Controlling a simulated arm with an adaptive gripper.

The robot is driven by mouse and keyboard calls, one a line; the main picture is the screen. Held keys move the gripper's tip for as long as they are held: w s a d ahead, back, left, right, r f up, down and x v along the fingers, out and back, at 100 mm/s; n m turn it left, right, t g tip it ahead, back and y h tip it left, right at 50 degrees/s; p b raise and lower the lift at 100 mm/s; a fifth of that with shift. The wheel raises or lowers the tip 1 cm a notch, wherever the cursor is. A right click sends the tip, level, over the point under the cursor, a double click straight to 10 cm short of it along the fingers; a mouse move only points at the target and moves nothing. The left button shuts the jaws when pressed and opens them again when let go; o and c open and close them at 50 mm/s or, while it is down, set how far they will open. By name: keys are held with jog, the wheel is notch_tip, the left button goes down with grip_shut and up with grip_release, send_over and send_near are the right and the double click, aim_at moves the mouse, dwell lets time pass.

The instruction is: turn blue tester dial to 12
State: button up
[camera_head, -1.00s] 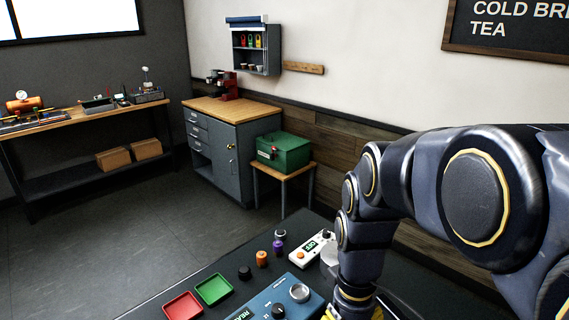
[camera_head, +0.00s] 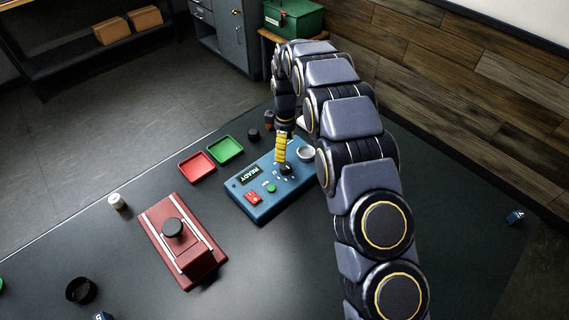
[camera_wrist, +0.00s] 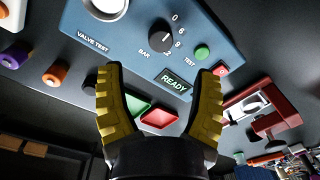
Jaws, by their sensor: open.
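The blue tester (camera_head: 262,207) lies on the dark table, and its display reads READY. Its black dial (camera_head: 287,169) also shows in the wrist view (camera_wrist: 161,36), beside a scale with 0, 6 and 9 legible. The mark below 9 is partly hidden, and I cannot read the dial's exact setting. My gripper (camera_head: 281,158) points down just above the dial. In the wrist view its two yellow fingers (camera_wrist: 165,70) are spread, with nothing between them. The dial appears just beyond the fingertips; whether either finger touches it I cannot tell.
The tester carries a green button (camera_wrist: 202,52), a red switch (camera_head: 253,197) and a silver ring (camera_head: 305,152). Red (camera_head: 197,167) and green (camera_head: 225,150) trays lie left of it. A dark red fixture (camera_head: 185,245) stands front left. The table between is clear.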

aim_at(285, 165)
jog(key=f, duration=0.7)
jog(key=shift+s+f, duration=0.2)
jog(key=shift+f, duration=0.1)
grip_shut()
